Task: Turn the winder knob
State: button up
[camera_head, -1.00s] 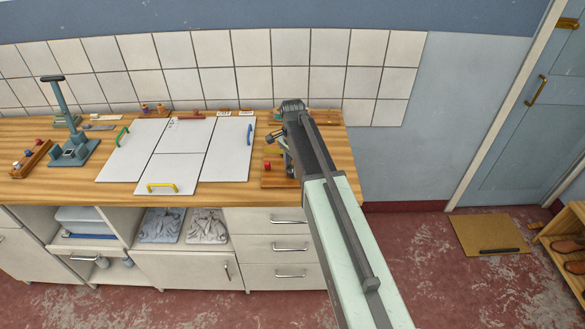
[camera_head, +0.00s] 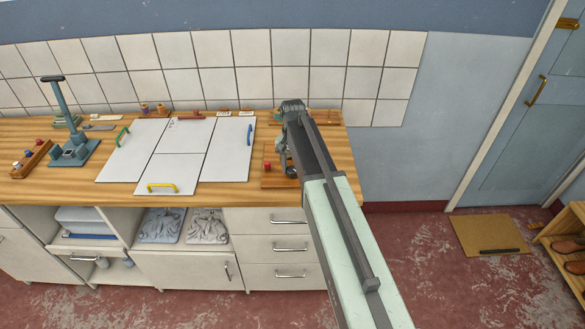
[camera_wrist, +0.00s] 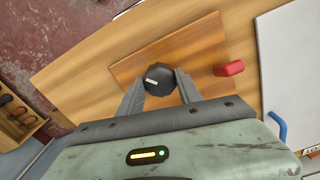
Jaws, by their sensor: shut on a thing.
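The winder knob (camera_wrist: 161,76) is a black, many-sided knob with a pale pointer mark, on a wooden board (camera_wrist: 190,52) in the wrist view. My gripper (camera_wrist: 160,81) has one finger on each side of it and is shut on it. In the head view my gripper (camera_head: 283,152) is at the right end of the wooden worktop, over the board (camera_head: 272,181).
A red block (camera_wrist: 229,69) stands on the board beside the knob. White panels (camera_head: 224,150) with a blue handle (camera_head: 249,134), a yellow handle and a green handle lie to the left. A blue-grey stand (camera_head: 70,125) is farther left. Drawers (camera_head: 272,245) are below the worktop.

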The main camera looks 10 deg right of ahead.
aim_at(292, 168)
jog(key=n, duration=0.5)
jog(key=shift+w+n, duration=0.1)
jog(key=shift+n, duration=0.2)
jog(key=n, duration=0.5)
jog(key=shift+n, duration=0.4)
jog(key=o, duration=1.4)
jog(key=shift+c, duration=0.2)
notch_tip(292, 168, up, 8)
jog(key=p, duration=0.8)
